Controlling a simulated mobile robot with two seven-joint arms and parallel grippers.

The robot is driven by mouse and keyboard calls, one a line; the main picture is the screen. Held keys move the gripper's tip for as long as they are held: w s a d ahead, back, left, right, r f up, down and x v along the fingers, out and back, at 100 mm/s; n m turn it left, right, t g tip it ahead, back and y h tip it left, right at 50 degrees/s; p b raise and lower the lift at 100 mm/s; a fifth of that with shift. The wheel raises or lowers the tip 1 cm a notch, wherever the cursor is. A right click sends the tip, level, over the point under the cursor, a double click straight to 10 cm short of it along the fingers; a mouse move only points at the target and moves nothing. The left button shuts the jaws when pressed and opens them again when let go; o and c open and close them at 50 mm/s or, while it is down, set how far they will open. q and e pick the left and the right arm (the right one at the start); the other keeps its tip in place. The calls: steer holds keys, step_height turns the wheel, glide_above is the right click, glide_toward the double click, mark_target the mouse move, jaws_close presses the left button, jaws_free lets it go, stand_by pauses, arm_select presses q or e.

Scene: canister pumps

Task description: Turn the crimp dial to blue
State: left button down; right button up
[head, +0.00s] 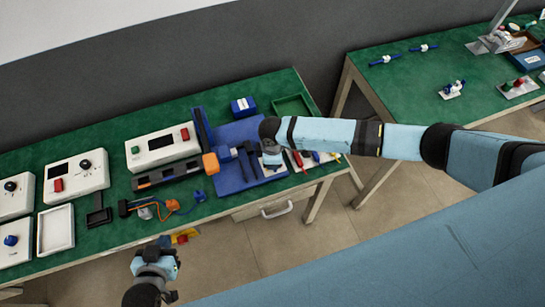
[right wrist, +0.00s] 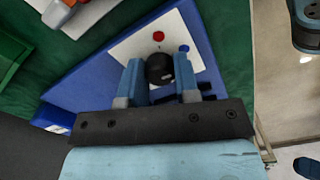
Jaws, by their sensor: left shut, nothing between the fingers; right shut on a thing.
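The crimp dial (right wrist: 160,68) is a round black knob on a white plate (right wrist: 128,48) in the right wrist view. A red dot (right wrist: 158,36) lies just beyond the knob and a blue dot (right wrist: 184,48) lies to its upper right. My right gripper (right wrist: 160,75) is shut on the dial, one blue finger on each side. Which dot the knob points to cannot be told. In the head view the right gripper (head: 271,158) covers the dial above the blue base (head: 232,180). My left gripper (head: 164,243) is shut and empty, in front of the table's near edge.
Several white boxes with knobs (head: 75,175) stand left on the green table (head: 120,225). An orange-tipped dark tool (head: 209,163) lies left of the right gripper. A blue box (head: 243,107) and a green tray (head: 292,106) stand behind. Another green table (head: 410,85) is at the right.

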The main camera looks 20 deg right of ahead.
steer(key=shift+n, duration=0.6)
steer(key=o, duration=0.9)
step_height(320, 180, up, 14)
steer(key=shift+f+b, duration=0.1)
steer(key=shift+b, duration=0.25)
steer(key=shift+a, duration=0.1)
